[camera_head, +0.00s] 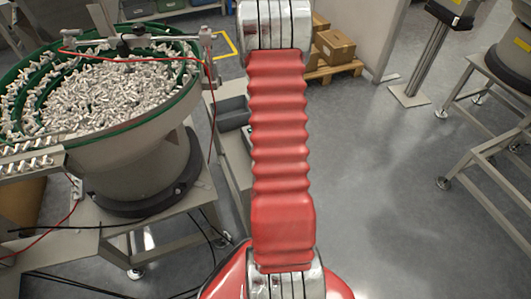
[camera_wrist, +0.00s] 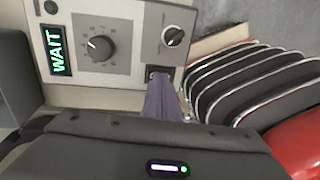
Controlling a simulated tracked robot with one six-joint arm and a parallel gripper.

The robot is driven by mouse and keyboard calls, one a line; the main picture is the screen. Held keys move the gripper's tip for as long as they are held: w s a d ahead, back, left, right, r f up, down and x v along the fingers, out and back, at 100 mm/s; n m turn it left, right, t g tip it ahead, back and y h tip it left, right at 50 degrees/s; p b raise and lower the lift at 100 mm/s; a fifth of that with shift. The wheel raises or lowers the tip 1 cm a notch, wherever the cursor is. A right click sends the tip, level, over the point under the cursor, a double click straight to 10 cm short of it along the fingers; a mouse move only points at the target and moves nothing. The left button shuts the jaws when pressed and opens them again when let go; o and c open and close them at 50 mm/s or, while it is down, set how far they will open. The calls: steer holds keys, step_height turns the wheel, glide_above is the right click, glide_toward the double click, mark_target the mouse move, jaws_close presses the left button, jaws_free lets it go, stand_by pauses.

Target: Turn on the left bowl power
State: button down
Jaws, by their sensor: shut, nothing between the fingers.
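The left bowl (camera_head: 150,105), a green-rimmed vibratory feeder full of small metallic parts, stands at the left in the head view. In the wrist view a light grey control panel (camera_wrist: 120,75) fills the upper left. It has a green "WAIT" display (camera_wrist: 56,50), a large black dial (camera_wrist: 100,47) and a smaller rotary switch (camera_wrist: 173,36). A small dark switch (camera_wrist: 153,72) sits at the panel's lower right edge. My gripper (camera_wrist: 160,84) is shut and empty, its fingertips at this switch and partly covering it. I cannot tell if they touch it. The head view does not show my gripper.
My red arm blocks the middle of the head view. Cardboard boxes (camera_head: 335,46) sit on a pallet at the back. Another stand (camera_head: 490,150) is at the right. The floor between is clear.

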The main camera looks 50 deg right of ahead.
steer(key=shift+r, duration=0.15)
step_height(320, 180, up, 14)
steer(key=s, duration=0.1)
steer(key=shift+s+a+f, duration=0.25)
steer(key=shift+a, duration=0.15)
stand_by(0.7)
